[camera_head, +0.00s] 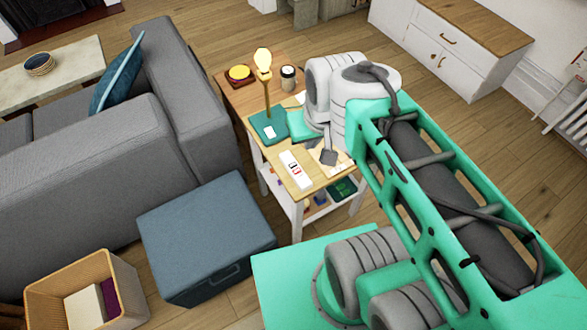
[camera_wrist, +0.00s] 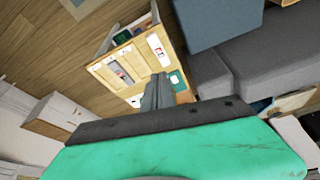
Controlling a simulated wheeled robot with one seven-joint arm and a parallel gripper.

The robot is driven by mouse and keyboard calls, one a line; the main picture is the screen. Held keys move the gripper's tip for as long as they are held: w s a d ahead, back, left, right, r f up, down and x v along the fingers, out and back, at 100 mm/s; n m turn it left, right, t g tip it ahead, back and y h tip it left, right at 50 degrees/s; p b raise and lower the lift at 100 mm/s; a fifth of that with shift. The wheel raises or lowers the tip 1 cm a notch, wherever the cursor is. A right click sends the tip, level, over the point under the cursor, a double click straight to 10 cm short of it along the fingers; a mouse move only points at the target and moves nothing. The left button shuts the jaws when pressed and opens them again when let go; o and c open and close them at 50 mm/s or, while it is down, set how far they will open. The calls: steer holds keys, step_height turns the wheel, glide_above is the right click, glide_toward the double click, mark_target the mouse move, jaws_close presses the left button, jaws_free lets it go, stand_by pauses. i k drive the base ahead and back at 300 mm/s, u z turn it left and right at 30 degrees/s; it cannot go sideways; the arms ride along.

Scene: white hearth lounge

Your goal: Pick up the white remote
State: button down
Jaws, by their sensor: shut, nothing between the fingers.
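A long white object with red and dark marks, which looks like the white remote (camera_head: 291,163), lies flat near the front edge of a small wooden side table (camera_head: 309,181). In the wrist view the white remote (camera_wrist: 157,44) lies near the table edge, ahead of my gripper. My gripper (camera_head: 328,157) is over the table, to the right of the remote and apart from it. In the wrist view my gripper (camera_wrist: 158,78) shows grey fingers, shut and empty. My arm hides the table's right side in the head view.
A lamp (camera_head: 264,65) and a dark green item (camera_head: 262,125) with a small white piece are behind the remote. A yellow-topped dish (camera_head: 239,74) and a jar (camera_head: 288,78) stand farther back. A blue box (camera_head: 207,235) and grey sofa (camera_head: 190,90) flank the table's left.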

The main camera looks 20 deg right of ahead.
mark_target(286, 158)
steer(key=u, duration=2.75)
steer(key=k, duration=1.2)
steer(key=u, duration=0.45)
